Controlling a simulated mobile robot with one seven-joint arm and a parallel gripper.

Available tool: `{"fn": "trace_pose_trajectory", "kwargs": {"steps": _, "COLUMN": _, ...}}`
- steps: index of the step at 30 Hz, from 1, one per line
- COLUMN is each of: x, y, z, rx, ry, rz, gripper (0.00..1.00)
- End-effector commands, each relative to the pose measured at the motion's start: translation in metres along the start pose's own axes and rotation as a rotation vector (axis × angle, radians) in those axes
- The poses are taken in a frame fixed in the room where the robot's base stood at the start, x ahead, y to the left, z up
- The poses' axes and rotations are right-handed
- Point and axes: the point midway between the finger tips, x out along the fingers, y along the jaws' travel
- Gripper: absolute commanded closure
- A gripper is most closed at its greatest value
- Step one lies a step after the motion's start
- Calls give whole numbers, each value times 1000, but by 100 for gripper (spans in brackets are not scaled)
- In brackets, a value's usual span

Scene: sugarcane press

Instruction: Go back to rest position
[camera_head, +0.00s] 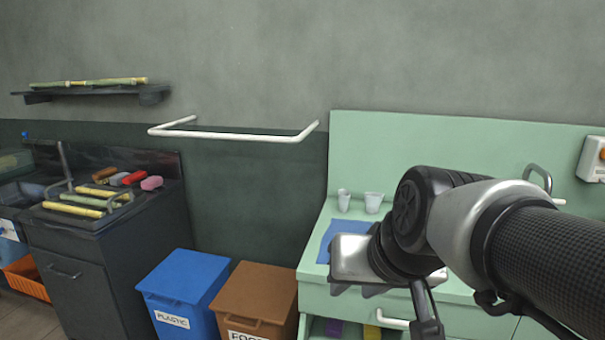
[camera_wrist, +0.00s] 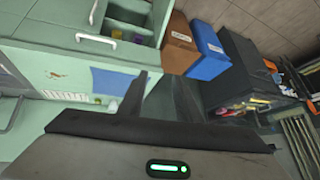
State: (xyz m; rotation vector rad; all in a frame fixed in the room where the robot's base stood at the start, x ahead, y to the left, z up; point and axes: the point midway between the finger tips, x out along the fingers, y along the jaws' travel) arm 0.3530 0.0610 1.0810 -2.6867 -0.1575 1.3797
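My gripper (camera_head: 424,312) hangs in front of the mint-green counter (camera_head: 312,275), at the lower right of the head view. My arm reaches in from the right edge. No held object shows. The wrist camera looks over the counter and bins, with the picture turned.
Two white cups (camera_head: 373,202) and a blue mat (camera_head: 345,238) are on the counter. A blue bin (camera_head: 183,285) and a brown bin (camera_head: 257,298) stand left of it. A white rail (camera_head: 235,136) juts from the wall. A dark cabinet (camera_head: 85,275) holds cane pieces (camera_head: 75,208).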

Motion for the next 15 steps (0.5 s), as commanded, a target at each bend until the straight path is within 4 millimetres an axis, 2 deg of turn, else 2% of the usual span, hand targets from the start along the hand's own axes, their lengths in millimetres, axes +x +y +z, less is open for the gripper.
{"fn": "trace_pose_trajectory", "kwargs": {"steps": 3, "x": -18, "y": 32, "z": 41, "rx": -27, "ry": -59, "rz": 75, "gripper": 69}}
{"fn": "trace_pose_trajectory", "kwargs": {"steps": 7, "x": -34, "y": 64, "z": 84, "rx": -44, "ry": -128, "rz": 153, "gripper": 69}}
{"fn": "trace_pose_trajectory", "kwargs": {"steps": 9, "x": -58, "y": 59, "z": 65, "rx": -47, "ry": -133, "rz": 154, "gripper": 69}}
{"fn": "trace_pose_trajectory", "kwargs": {"steps": 15, "x": -102, "y": 50, "z": 32, "rx": -47, "ry": -132, "rz": 152, "gripper": 69}}
